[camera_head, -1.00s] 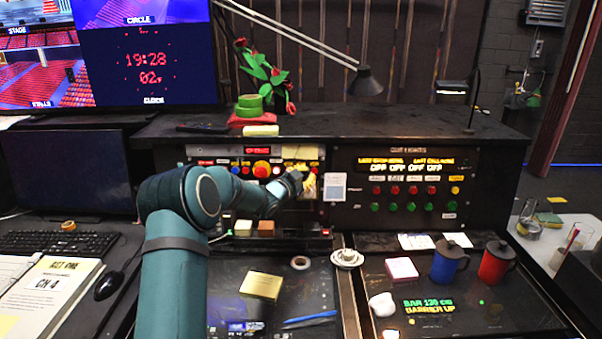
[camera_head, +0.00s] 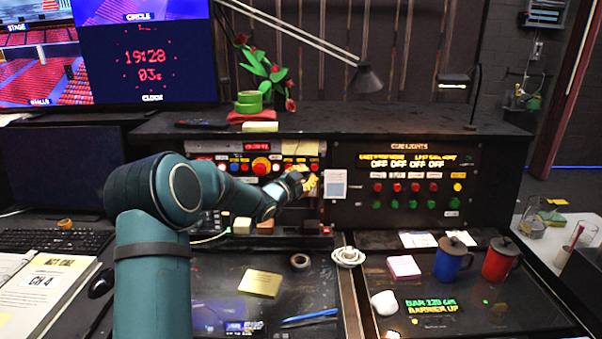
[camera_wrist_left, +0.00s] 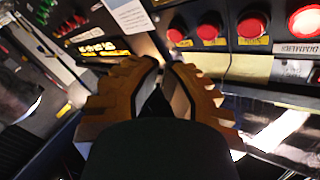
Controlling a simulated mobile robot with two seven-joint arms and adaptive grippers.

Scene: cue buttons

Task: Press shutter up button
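The button panel (camera_head: 228,158) on the console carries a row of coloured buttons under a small red display. A large red button (camera_head: 261,166) stands in its middle, with smaller ones on both sides. Their labels are too small to read, so I cannot tell which is the shutter up button. My left gripper (camera_head: 311,184) is at the panel's right end, below the row. In the left wrist view its brown fingertips (camera_wrist_left: 165,66) nearly meet with nothing seen between them, just below a red button (camera_wrist_left: 177,34); contact cannot be told. My right gripper is not in view.
The cue lights panel (camera_head: 415,185) with red and green buttons is to the right, beyond a white card (camera_head: 336,184). A desk lamp (camera_head: 366,80) overhangs the console top. Mugs (camera_head: 452,258) and a yellow note block (camera_head: 260,283) lie on the desk.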

